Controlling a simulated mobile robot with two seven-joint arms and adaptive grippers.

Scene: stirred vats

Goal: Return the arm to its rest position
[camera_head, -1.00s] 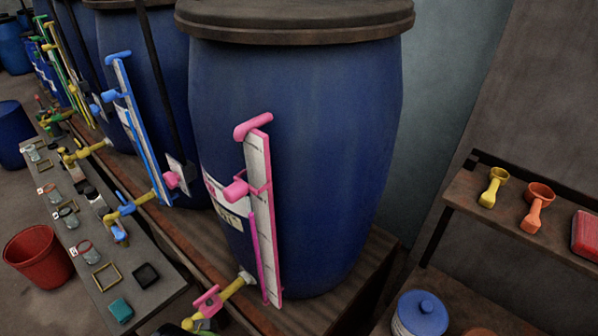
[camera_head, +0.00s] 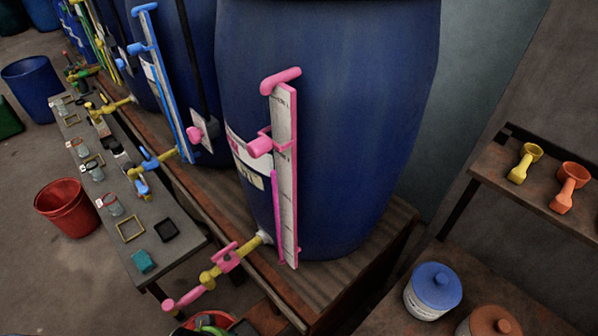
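Neither of my arms nor grippers shows in the head view. The nearest large thing is a blue vat (camera_head: 350,110) on a wooden stand (camera_head: 325,285). It carries an upright pink-edged gauge board (camera_head: 284,170) and a yellow tap pipe with a pink handle (camera_head: 225,260) low on its front.
A narrow bench (camera_head: 165,205) with small jars, frames and a teal block (camera_head: 142,261) runs along the left. A red bucket (camera_head: 66,212) stands on the floor. A shelf at right (camera_head: 495,185) holds yellow (camera_head: 524,164) and orange scoops (camera_head: 570,186). A blue-lidded tub (camera_head: 432,290) sits below.

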